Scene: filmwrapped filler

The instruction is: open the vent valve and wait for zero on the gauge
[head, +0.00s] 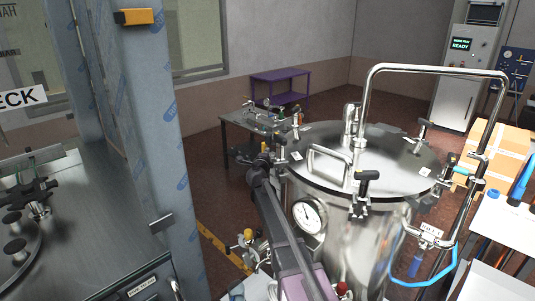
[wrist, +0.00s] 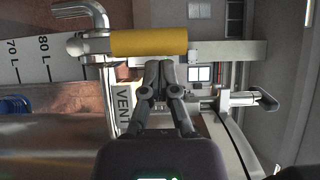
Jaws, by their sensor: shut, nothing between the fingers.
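The vent valve's yellow handle (wrist: 150,42) lies across the upper part of the wrist view, on a metal pipe. A tag reading VENT (wrist: 124,105) hangs below it. My gripper (wrist: 160,72) is shut and empty, its fingertips close under the handle in the picture; I cannot tell if they touch it. In the head view my gripper (head: 262,162) is at the left side of the steel vessel's lid (head: 385,165). The round white gauge (head: 309,215) is on the vessel's front; its dark needle shows, but the reading is too small to tell.
A tall metal pipe (head: 435,70) arches over the lid, which carries several black-knobbed clamps. A film-wrapped post (head: 160,140) and a steel bench (head: 90,235) stand left. A white table (head: 500,225) and a cardboard box (head: 495,150) are right. A metal cart (head: 235,122) stands behind.

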